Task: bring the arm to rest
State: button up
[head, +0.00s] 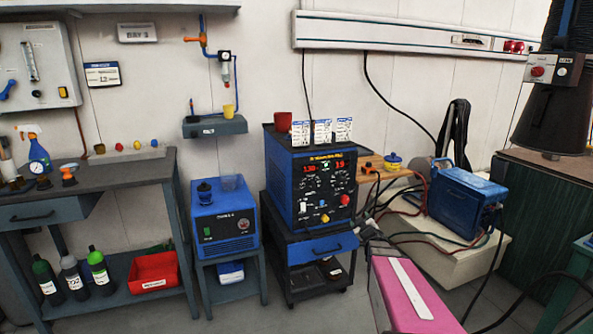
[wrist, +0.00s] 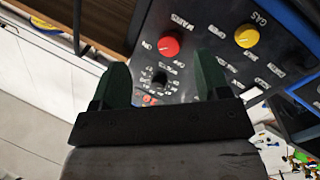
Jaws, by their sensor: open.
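My gripper (wrist: 163,75) is open in the wrist view, its two dark green fingers wide apart with nothing held between them. Beyond the fingers is the dark front panel of the welding power source (head: 311,185). Its red mains knob (wrist: 169,44) and yellow gas knob (wrist: 248,36) lie just past the fingertips, and a small black knob (wrist: 160,79) shows in the gap. I cannot tell how far the fingers are from the panel. In the head view my pink arm (head: 405,295) reaches up from the bottom right toward the power source's right side.
A blue case (head: 465,204) with cables sits on a pale block (head: 452,254) right of my arm. A red mug (head: 283,122) and white cards (head: 322,132) stand on the power source. A blue chiller (head: 224,222) and a workbench (head: 95,178) are at left. Hoses hang nearby.

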jog(key=s+a+f+m+g, duration=0.2)
jog(key=s+a+g, duration=0.2)
jog(key=s, duration=0.5)
jog(key=s+a+f+m+g, duration=0.2)
jog(key=s+a+g, duration=0.3)
jog(key=s, duration=0.5)
jog(key=s+a+f+m+g+h, duration=0.1)
jog(key=s+a+f+m+g, duration=0.1)
jog(key=s+g, duration=0.6)
jog(key=shift+s+a+f+m, duration=0.3)
jog(key=shift+s+a+m, duration=0.6)
jog(key=shift+a, duration=0.3)
jog(key=shift+w, duration=0.15)
